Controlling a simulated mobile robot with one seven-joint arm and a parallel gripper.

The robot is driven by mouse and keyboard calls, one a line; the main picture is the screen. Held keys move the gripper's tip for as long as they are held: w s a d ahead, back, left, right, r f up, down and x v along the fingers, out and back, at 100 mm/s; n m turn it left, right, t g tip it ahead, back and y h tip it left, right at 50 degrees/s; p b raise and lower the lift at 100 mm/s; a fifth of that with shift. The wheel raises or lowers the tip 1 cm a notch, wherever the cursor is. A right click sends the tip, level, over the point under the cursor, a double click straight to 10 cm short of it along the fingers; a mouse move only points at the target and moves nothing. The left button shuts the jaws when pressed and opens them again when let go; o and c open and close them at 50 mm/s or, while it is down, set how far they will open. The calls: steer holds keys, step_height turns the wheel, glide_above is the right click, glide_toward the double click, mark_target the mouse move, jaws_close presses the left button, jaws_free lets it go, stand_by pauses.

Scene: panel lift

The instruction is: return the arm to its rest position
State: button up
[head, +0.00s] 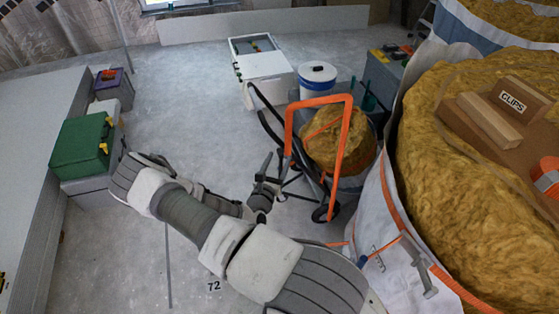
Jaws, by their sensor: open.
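My arm (262,262) reaches from the bottom right up and left to a bent elbow, then back right to my gripper (273,160). The gripper is above the grey floor near the middle of the picture. Its two dark fingers are apart, and I see nothing between them. It appears just left of a cart with an orange frame (347,150); I cannot tell the gap between them. Part of my forearm is hidden behind the upper arm.
A large insulation-filled bag (430,140) stands close on the right, with a box marked CLIPS (522,98) on a board on top. A green case (80,145) and stacked panels (35,140) are at left. Grey floor (185,85) is open at centre-left.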

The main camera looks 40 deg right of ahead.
steer(key=shift+r, duration=0.1)
stand_by(0.5)
steer(key=s+a+r+m+g+y, duration=0.1)
steer(key=s+a+r+m+g, duration=0.1)
steer(key=s+r+m+g, duration=0.55)
steer(key=s+a+r+m+g+y, duration=0.15)
steer(key=r+m+g, duration=0.35)
steer(key=r+m, duration=0.6)
steer(key=s+a+r+m+t+y, duration=0.2)
steer(key=s+a+r+y, duration=0.1)
steer(key=a+r, duration=0.3)
steer(key=s+a+r+m+t+y, duration=0.2)
steer(key=a+r+y, duration=0.3)
steer(key=a, duration=0.4)
steer(key=s+a+r+m+t+y, duration=0.2)
steer(key=s+a+r+t+y, duration=0.2)
steer(key=a+r, duration=0.3)
steer(key=shift+s+a+r, duration=0.35)
steer(key=shift+s+a, duration=0.1)
steer(key=shift+a, duration=0.15)
